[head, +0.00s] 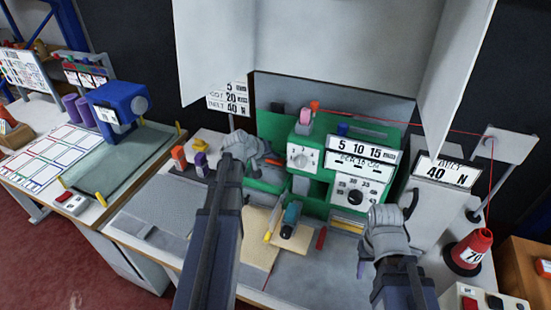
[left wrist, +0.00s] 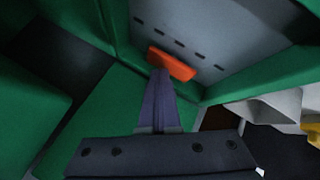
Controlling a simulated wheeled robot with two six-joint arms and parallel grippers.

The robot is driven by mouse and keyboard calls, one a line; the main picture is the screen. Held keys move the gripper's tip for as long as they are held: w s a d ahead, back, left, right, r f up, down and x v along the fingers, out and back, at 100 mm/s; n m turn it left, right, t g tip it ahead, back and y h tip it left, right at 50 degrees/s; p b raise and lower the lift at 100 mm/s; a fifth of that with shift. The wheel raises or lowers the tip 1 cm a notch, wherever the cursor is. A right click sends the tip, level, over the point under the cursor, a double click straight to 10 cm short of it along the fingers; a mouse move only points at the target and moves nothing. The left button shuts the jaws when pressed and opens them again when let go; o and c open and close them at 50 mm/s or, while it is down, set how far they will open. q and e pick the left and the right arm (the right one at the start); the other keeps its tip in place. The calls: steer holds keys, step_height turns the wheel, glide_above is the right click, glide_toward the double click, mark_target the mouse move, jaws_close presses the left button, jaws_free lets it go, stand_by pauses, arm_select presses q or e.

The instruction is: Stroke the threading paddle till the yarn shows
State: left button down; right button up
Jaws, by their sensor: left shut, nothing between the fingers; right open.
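The green machine (head: 268,122) stands at the back of the bench. An orange paddle (left wrist: 172,64) shows in the left wrist view, low against a grey slotted plate inside green walls. My left gripper (head: 262,154) is shut and empty; its joined fingers (left wrist: 160,100) point at the paddle, their tips at its lower edge. I cannot tell whether they touch. Red yarn (head: 400,127) runs from the machine's top to a stand at right and down to a red cone (head: 470,250). My right gripper (head: 386,222) is open and empty, in front of the machine's right side.
Dials and number plates (head: 360,157) cover the machine's front. A teal-and-black tool (head: 291,216) lies on the bench before it. Orange and purple blocks (head: 200,160) stand left of my left gripper. A white "40 N" sign (head: 445,172) stands at right. The grey mat (head: 170,205) at left is mostly clear.

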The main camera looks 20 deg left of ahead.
mark_target(274, 162)
arm_select(q)
steer(key=shift+r+p, duration=0.65)
steer(key=shift+r, duration=0.2)
arm_select(e)
steer(key=shift+r, duration=0.85)
steer(key=shift+r, duration=0.1)
arm_select(q)
step_height(274, 162, up, 5)
steer(key=p, duration=0.5)
arm_select(e)
step_height(274, 162, up, 5)
steer(key=shift+f, duration=0.1)
stand_by(0.9)
arm_select(q)
step_height(274, 162, up, 4)
steer(key=p, duration=0.4)
steer(key=shift+f, duration=0.15)
arm_select(e)
step_height(274, 162, up, 4)
steer(key=shift+f, duration=0.1)
arm_select(q)
steer(key=shift+f, duration=0.15)
arm_select(e)
steer(key=shift+f, duration=0.15)
